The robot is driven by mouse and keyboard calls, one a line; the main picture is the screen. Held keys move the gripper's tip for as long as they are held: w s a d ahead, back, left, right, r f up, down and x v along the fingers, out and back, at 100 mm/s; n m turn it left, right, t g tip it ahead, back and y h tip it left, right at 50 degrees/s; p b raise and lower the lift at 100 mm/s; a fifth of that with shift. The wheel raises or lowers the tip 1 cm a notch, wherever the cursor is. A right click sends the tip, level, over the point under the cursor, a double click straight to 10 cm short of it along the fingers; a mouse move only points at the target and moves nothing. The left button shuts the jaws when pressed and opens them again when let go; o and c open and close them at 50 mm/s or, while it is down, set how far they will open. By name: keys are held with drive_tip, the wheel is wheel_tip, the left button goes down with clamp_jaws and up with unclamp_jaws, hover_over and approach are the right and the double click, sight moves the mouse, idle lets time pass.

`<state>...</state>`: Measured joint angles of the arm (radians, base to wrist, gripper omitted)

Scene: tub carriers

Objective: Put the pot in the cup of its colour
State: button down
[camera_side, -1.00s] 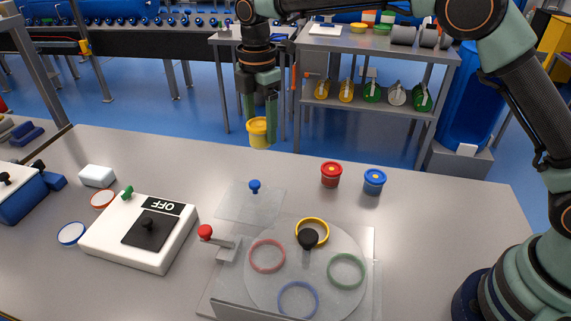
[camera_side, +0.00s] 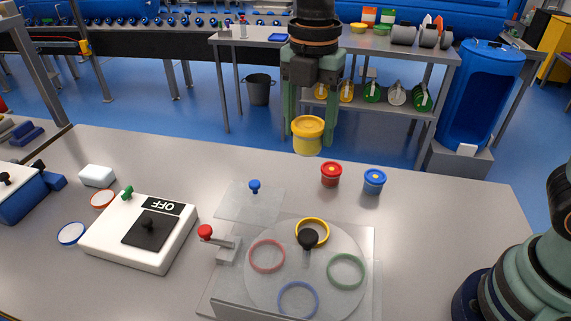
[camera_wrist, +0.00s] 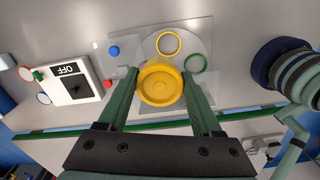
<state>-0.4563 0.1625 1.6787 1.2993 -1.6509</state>
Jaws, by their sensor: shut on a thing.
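My gripper (camera_side: 308,125) is shut on the yellow pot (camera_side: 308,137) and holds it in the air above the back of the table. In the wrist view the yellow pot (camera_wrist: 161,87) sits between both fingers. A clear round plate (camera_side: 262,291) carries coloured ring-rimmed cups: yellow (camera_side: 325,222) at the back, red (camera_side: 254,265) at left, green (camera_side: 361,272) at right and blue (camera_side: 298,315) at the front. The yellow cup (camera_wrist: 169,34) also shows in the wrist view, apart from the pot.
A red pot (camera_side: 331,175) and a blue pot (camera_side: 375,182) stand on the table behind the plate. A black knob (camera_side: 308,239) rises by the yellow cup. A red-knobbed lever (camera_side: 206,232), a blue-knobbed clear panel (camera_side: 235,207) and a white OFF box (camera_side: 115,238) are at left.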

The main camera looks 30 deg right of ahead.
drive_tip(key=shift+s+d+f, duration=0.1)
drive_tip(key=shift+s+d, duration=0.05)
drive_tip(key=shift+s, duration=0.35)
drive_tip(key=shift+s+d+f, duration=0.1)
drive_tip(key=shift+s+d, duration=0.05)
drive_tip(key=shift+s, duration=0.35)
drive_tip(key=shift+s+f+n, duration=0.15)
drive_tip(key=shift+s+n, duration=0.05)
drive_tip(key=shift+n, duration=0.1)
wheel_tip(320, 180, down, 20)
drive_tip(key=shift+r, duration=0.15)
drive_tip(key=shift+c, duration=0.3)
unclamp_jaws()
